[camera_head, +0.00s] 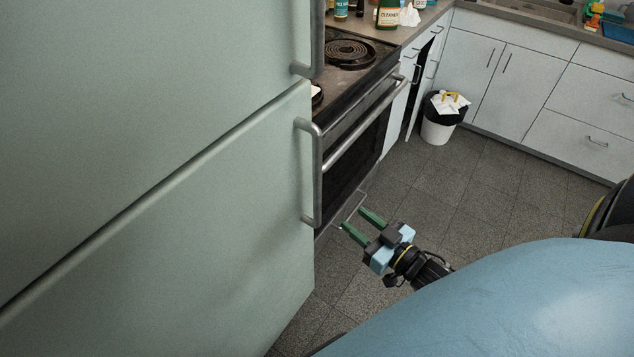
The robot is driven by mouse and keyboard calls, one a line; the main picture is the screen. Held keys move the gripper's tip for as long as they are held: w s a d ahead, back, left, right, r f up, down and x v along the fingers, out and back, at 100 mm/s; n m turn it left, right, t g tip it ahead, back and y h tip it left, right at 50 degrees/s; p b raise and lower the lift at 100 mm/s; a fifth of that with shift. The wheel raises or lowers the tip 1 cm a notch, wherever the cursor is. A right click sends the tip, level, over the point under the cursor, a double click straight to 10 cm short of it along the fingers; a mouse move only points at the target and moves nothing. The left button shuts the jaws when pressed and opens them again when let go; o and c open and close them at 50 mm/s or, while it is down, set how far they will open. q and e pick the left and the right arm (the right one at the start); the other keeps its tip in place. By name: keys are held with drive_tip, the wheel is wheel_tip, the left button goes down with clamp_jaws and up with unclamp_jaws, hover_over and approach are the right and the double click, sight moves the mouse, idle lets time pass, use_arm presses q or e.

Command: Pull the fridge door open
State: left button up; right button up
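The fridge fills the left of the head view. Its upper door (130,90) and lower door (190,230) are pale green-grey, with a dark seam running between them. The lower door has a vertical bar handle (316,175) near its right edge. The lower end of the upper door's handle (317,45) shows above it. Both doors look shut. My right gripper (358,225) is open and empty, its two green fingers apart and pointing toward the fridge. It appears to the right of the lower handle's bottom end and apart from it. My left gripper is not in view.
A coil stove (350,55) with an oven bar handle stands just beyond the fridge. Bottles (388,14) stand on the counter behind it. A white bin (438,128) stands by the white cabinets (510,75). The tiled floor (480,190) between is clear.

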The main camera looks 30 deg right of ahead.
sight(317, 186)
drive_tip(key=w+a, duration=0.1)
drive_tip(key=w, duration=0.3)
drive_tip(key=w+a+r, duration=0.1)
drive_tip(key=w, duration=0.4)
drive_tip(key=w+a, duration=0.1)
drive_tip(key=w, duration=0.3)
drive_tip(key=shift+w+r, duration=0.2)
drive_tip(key=shift+r, duration=0.05)
drive_tip(key=shift+d, duration=0.1)
clamp_jaws()
